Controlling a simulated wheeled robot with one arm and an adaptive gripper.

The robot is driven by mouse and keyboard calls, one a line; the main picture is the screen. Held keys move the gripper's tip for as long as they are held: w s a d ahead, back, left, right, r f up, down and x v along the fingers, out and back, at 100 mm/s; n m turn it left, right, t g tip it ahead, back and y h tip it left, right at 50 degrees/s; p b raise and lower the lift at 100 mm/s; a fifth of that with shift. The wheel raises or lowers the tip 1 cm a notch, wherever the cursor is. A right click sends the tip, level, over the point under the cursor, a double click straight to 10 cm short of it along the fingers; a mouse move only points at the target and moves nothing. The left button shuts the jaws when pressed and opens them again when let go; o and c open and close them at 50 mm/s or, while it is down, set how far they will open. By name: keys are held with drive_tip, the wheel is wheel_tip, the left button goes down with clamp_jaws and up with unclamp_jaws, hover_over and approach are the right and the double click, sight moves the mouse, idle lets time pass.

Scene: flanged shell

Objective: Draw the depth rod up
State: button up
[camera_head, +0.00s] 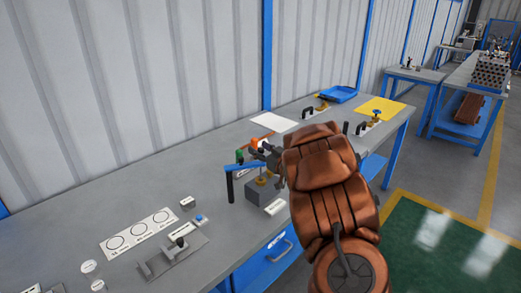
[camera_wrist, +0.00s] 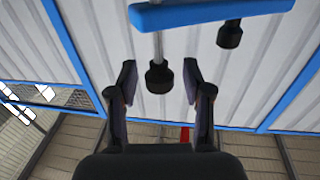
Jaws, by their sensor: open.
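The depth rod (camera_wrist: 158,45) appears in the wrist view as a thin pale metal rod with a dark round knob (camera_wrist: 159,78) at its end. It meets a blue bar (camera_wrist: 205,12) across the top of that picture. My gripper (camera_wrist: 159,70) is open, with one finger on each side of the knob and a visible gap on both sides. In the head view my gripper (camera_head: 268,155) is beside the blue bar (camera_head: 246,167), above a grey block (camera_head: 262,188) with a brass-coloured part. The rod is too small and hidden to make out there.
A second dark knob (camera_wrist: 230,35) hangs by the blue bar, right of the rod. A dark post (camera_head: 230,187) stands under the bar's left end. The bench (camera_head: 120,205) holds a white card with circles (camera_head: 140,233) and a grey fixture (camera_head: 172,254). A blue tray (camera_head: 338,94) lies farther back.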

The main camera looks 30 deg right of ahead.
clamp_jaws()
idle(0.4)
wheel_tip(320, 180, up, 5)
drive_tip(key=shift+r+p, duration=0.1)
drive_tip(key=shift+p, duration=0.85)
unclamp_jaws()
